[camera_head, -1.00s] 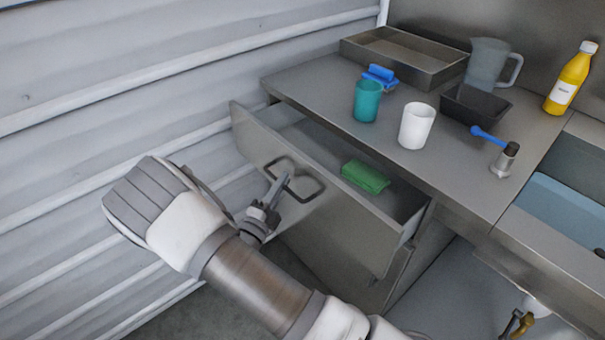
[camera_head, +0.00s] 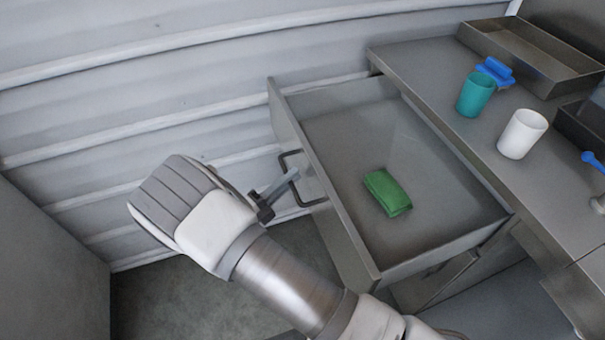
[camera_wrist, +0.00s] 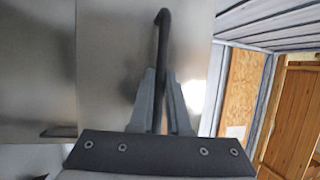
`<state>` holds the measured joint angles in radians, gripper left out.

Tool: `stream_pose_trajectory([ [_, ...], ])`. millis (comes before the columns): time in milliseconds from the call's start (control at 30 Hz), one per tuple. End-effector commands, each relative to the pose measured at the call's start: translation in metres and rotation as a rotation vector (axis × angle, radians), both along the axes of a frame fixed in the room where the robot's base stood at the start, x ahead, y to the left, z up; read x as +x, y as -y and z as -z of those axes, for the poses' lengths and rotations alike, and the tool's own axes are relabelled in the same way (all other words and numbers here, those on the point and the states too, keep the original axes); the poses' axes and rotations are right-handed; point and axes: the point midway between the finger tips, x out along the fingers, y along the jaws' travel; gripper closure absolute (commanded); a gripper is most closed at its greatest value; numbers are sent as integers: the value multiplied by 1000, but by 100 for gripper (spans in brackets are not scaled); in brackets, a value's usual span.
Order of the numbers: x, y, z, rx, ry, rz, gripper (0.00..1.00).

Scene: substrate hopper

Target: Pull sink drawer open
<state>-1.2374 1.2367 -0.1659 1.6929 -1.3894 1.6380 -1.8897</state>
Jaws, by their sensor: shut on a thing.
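The sink drawer (camera_head: 330,224) is pulled well out from under the steel counter in the head view. A green item (camera_head: 387,193), perhaps a sponge, lies inside on its floor. The drawer's dark loop handle (camera_head: 307,190) sits on its front panel. My gripper (camera_head: 291,174) is shut on this handle. In the wrist view, the two grey fingers of my gripper (camera_wrist: 160,95) sit on either side of the dark handle bar (camera_wrist: 162,42). The steel drawer front (camera_wrist: 112,65) fills the left part of that view.
On the counter (camera_head: 425,72) stand a teal cup (camera_head: 475,94), a white cup (camera_head: 521,134), a blue item (camera_head: 495,71) and a steel tray (camera_head: 530,55). A corrugated wall (camera_head: 180,70) runs behind the drawer. Open floor (camera_head: 165,300) shows at lower left.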

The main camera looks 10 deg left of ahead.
Motion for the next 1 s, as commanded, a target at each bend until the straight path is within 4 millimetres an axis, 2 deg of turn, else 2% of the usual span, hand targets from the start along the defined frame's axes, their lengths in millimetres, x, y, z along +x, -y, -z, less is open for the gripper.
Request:
stream_pose_trajectory([
  [433,-2,-3,1,-2,-1,-1,100],
  [467,-2,-3,1,-2,-1,-1,82],
  [600,-2,-3,0,-1,-1,-1,56],
  [1000,-7,-7,1,0,0,-2,55],
])
